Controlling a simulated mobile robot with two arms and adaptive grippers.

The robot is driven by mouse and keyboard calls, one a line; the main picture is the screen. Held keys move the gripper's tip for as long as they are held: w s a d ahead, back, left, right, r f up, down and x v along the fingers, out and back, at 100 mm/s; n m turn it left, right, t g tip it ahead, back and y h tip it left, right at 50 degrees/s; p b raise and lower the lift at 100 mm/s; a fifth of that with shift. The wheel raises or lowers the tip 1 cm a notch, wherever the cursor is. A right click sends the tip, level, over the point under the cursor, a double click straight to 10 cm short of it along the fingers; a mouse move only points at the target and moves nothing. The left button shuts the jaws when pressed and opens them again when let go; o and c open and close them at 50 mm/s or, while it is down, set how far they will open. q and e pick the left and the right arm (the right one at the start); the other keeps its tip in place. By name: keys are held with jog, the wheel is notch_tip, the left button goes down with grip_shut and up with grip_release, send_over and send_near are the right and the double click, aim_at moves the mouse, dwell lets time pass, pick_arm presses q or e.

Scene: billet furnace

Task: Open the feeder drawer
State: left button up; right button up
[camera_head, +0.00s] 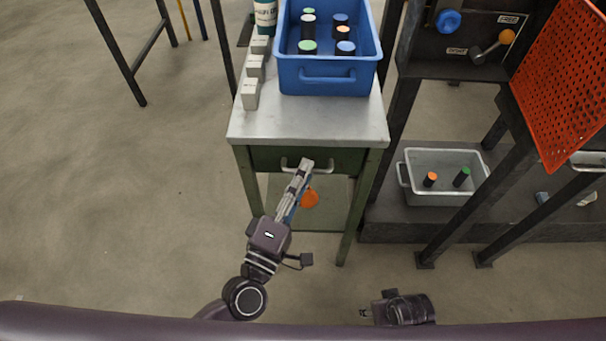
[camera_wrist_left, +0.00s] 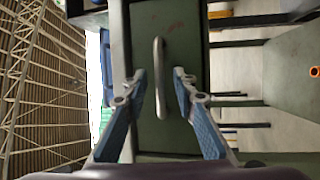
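The feeder drawer (camera_head: 268,158) is a dark green front under the grey metal tabletop, and it looks shut. Its light metal bar handle (camera_head: 318,168) runs across the front. In the left wrist view the drawer front (camera_wrist_left: 185,50) fills the middle, with the handle (camera_wrist_left: 159,75) upright in the picture. My left gripper (camera_head: 305,168) is at the handle. In the left wrist view its two fingers (camera_wrist_left: 160,76) are spread apart, one on each side of the handle, with gaps to it. My right gripper (camera_head: 364,313) is at the bottom edge, away from the table; its fingers are too small to judge.
A blue bin (camera_head: 325,78) with several capped cylinders stands on the tabletop (camera_head: 310,125). Grey blocks (camera_head: 250,93) line its left side. An orange object (camera_head: 309,198) shows below the drawer. A grey bin (camera_head: 442,198) sits on a low shelf at right.

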pick_arm(q)
jog(key=shift+c, duration=0.2)
grip_shut()
jog(key=shift+s, duration=0.2)
